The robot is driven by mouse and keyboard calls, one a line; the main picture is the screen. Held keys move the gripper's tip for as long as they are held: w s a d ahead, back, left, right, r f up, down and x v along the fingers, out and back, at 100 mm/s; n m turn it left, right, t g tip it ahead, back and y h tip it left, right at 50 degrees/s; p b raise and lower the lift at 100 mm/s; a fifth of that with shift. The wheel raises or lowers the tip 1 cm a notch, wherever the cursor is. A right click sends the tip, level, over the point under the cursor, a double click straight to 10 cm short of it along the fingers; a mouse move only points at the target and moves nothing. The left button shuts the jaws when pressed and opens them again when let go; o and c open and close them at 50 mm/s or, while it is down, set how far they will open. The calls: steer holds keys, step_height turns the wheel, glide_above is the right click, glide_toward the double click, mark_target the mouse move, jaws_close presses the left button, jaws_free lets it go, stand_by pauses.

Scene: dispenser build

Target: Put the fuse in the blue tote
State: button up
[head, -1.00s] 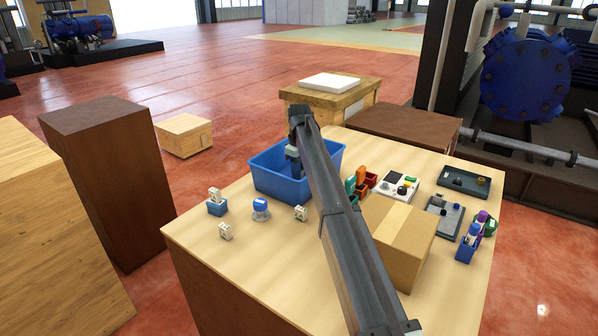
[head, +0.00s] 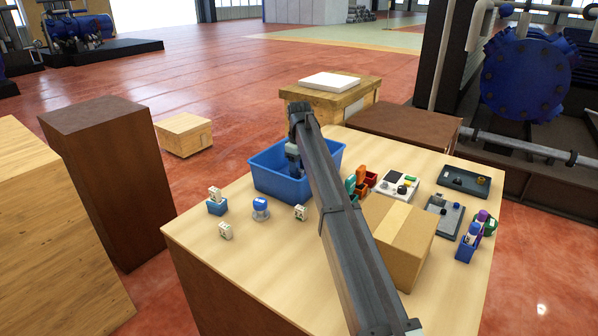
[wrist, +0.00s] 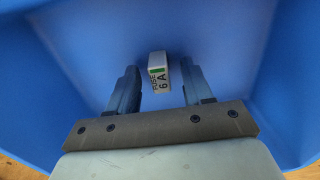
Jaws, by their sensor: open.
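The blue tote (head: 278,187) stands on the wooden table, left of my arm in the head view. Its blue inside fills most of the wrist view (wrist: 60,70). Gaps show between the fuse and both fingers. In the head view my gripper (head: 294,168) is low inside the tote, partly hidden by my arm, and the fuse is hidden there.
White parts (head: 300,212) and (head: 225,231), a small blue holder (head: 217,207) and a blue-topped round item (head: 261,209) stand in front of the tote. A cardboard box (head: 405,240) stands to the right, with trays and bins beyond it.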

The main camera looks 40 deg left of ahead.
step_height(320, 180, up, 12)
steer(key=shift+f, duration=0.25)
stand_by(0.4)
